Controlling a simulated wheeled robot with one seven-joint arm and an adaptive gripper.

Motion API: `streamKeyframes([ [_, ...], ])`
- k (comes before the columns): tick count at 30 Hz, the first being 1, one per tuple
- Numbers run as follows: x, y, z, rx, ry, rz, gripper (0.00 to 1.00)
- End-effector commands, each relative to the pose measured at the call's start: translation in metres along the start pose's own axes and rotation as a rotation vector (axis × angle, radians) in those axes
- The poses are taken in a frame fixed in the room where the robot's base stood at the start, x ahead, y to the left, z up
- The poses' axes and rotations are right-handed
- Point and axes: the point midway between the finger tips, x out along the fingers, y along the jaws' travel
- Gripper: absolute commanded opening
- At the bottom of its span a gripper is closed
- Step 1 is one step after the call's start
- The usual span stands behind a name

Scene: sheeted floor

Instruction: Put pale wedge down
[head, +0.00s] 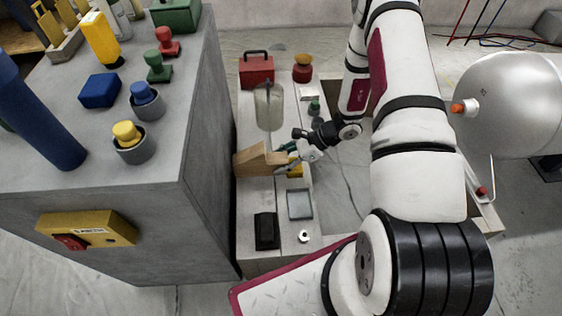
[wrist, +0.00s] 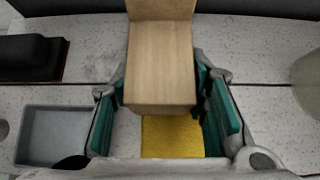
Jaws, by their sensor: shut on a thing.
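The pale wedge (head: 254,161) is a light wooden block with a sloped top, over the low bench at its left side. In the wrist view the wedge (wrist: 160,62) sits between the two teal finger pads of my gripper (wrist: 160,95). My gripper (head: 285,156) is shut on it, coming from the right. I cannot tell whether the wedge's underside touches the bench. A yellow block or patch (wrist: 172,135) lies below and nearer my palm than the wedge; part of it also shows in the head view (head: 295,170).
The bench (head: 256,203) also holds a grey tray (head: 300,204), a black block (head: 266,230), a small white ring (head: 304,236), a clear cylinder (head: 268,106) and a red toolbox (head: 256,70). A tall grey cabinet (head: 205,150) stands close on the left. Bare bench shows between wedge and black block.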

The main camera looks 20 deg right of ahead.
Motion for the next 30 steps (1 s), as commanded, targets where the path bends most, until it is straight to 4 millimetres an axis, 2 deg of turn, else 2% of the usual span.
streamKeyframes([
  [8, 0.006, 0.000, -0.007, 0.000, -0.002, 0.000, 0.12],
  [9, 0.005, 0.000, -0.006, 0.001, 0.000, 0.000, 0.50],
  [11, 0.005, 0.000, -0.006, 0.001, 0.000, 0.000, 0.61],
  [20, 0.005, 0.000, -0.006, 0.000, 0.000, 0.000, 0.61],
  [26, -0.002, 0.000, 0.003, 0.000, 0.000, 0.001, 0.61],
  [30, -0.030, -0.001, 0.003, 0.002, 0.001, -0.005, 0.61],
])
